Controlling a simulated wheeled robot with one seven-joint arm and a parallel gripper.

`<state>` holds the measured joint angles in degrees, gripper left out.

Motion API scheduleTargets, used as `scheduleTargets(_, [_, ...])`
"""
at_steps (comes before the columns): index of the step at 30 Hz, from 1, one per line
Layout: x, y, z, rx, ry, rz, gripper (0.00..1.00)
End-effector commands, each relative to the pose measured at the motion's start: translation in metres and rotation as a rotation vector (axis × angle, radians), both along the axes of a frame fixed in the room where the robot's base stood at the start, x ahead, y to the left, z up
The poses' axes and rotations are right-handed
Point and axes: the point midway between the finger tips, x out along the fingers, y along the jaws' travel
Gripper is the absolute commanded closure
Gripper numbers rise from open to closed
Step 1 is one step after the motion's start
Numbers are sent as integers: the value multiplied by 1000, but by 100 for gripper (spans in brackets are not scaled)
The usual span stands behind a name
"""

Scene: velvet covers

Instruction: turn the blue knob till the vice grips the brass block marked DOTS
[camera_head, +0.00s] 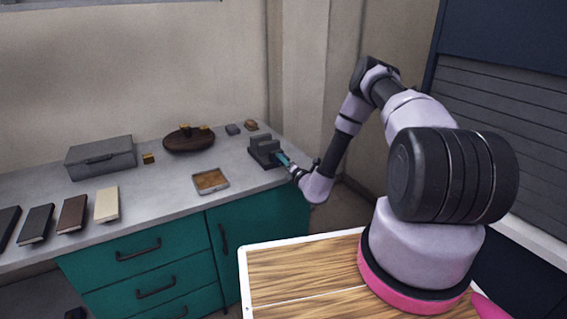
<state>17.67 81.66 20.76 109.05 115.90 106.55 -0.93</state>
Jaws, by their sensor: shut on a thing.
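The dark grey vice (264,148) stands near the right end of the grey counter. Its blue knob (283,159) points toward my arm, at the vice's lower right. My gripper (288,164) reaches in from the right and is shut on the blue knob, with its fingers partly covering it. Whether a brass block sits between the vice's jaws is too small to tell. One small brass block (148,159) lies on the counter by the grey case. Other small brass pieces (184,127) are at the dark oval dish. No DOTS marking is readable.
A shallow tray (223,187) with a brown inside lies left of the vice. The grey case (101,157), dark oval dish (187,146) and several flat book-like pieces (72,214) are farther left. A small dark block (232,129) and a brownish piece (250,125) sit behind the vice.

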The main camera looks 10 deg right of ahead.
Motion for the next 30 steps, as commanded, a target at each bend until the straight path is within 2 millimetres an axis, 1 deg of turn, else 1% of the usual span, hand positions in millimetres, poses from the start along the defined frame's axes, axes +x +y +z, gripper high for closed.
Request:
scheduleTargets(6, [0, -1, -1, 125, 41, -1, 96])
scheduleTargets(12, [0, -1, -1, 190, 64, 0, 96])
scheduleTargets(29, [-1, -1, -2, 221, 74, 0, 96])
scheduleTargets(30, [-1, -1, -2, 221, 74, 0, 37])
